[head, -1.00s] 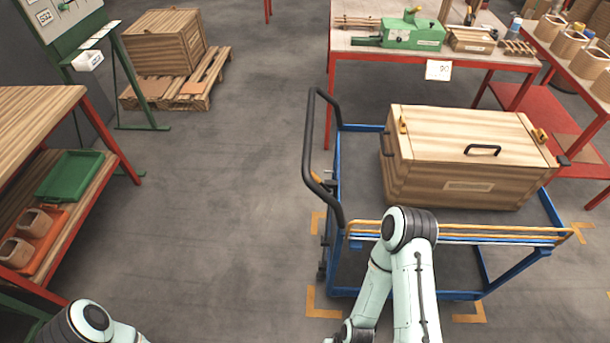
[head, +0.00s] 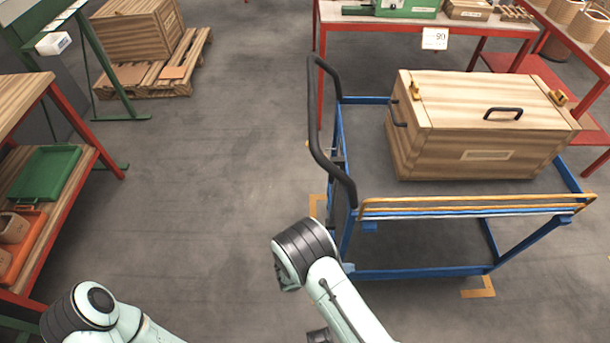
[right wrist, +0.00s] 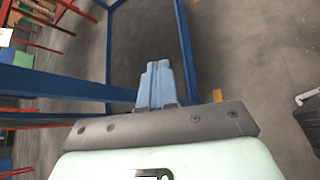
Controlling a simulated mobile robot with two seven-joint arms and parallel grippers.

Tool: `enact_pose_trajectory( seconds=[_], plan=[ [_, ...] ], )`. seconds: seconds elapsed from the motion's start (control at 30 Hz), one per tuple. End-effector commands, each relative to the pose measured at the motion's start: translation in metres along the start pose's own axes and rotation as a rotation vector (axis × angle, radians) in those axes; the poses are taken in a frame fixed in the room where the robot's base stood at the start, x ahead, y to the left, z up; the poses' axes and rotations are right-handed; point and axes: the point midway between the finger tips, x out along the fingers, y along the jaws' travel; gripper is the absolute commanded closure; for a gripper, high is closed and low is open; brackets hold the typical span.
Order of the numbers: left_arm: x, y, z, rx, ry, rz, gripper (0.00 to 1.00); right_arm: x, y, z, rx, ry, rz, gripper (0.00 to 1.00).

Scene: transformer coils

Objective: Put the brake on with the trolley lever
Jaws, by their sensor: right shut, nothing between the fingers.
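The blue trolley (head: 420,273) stands at right with a black push handle (head: 314,120) on its left end. I cannot make out the brake lever clearly; the trolley's lower left end is partly behind my right arm. In the right wrist view, my right gripper (right wrist: 155,72) is shut and empty, its fingers pointing towards the trolley's blue frame (right wrist: 60,84). The frame passes close by the fingers; I cannot tell whether they touch. In the head view my right arm is at the trolley's near left corner. My left arm is at bottom left, its gripper out of view.
A wooden crate (head: 485,130) with a black handle rests on the trolley. Red-legged tables stand behind and right. A shelf with a green tray (head: 44,172) is at left, and a pallet (head: 160,80) lies at back left. The floor between shelf and trolley is clear.

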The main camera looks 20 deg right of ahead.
Motion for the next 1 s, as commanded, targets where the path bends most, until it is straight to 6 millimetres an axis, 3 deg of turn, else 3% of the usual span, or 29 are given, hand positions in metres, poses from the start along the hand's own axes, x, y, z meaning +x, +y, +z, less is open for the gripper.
enact_pose_trajectory(
  seconds=[0.03,0.1,0.2,0.3,0.43,0.6,1.0],
  plan=[
    [0.009,-0.002,-0.003,0.0,0.006,0.001,0.57,-0.019,0.037,-0.013,0.015,-0.016,0.176,1.0],
    [0.015,-0.004,-0.005,0.0,0.013,0.002,0.57,-0.053,0.087,-0.019,0.057,-0.043,0.407,1.0],
    [0.022,-0.005,-0.008,0.0,0.02,0.003,0.57,-0.11,0.139,-0.022,0.137,-0.064,0.685,1.0],
    [0.027,-0.006,-0.011,0.0,0.025,0.003,0.57,-0.163,0.171,-0.021,0.219,-0.071,0.897,1.0],
    [0.03,-0.007,-0.013,0.001,0.03,0.004,0.57,-0.211,0.19,-0.016,0.301,-0.072,1.07,1.0],
    [0.031,-0.007,-0.014,0.001,0.033,0.004,0.57,-0.234,0.196,-0.012,0.342,-0.072,1.148,1.0],
    [0.031,-0.007,-0.014,0.001,0.034,0.004,0.57,-0.232,0.2,-0.01,0.342,-0.073,1.146,1.0]
  ],
)
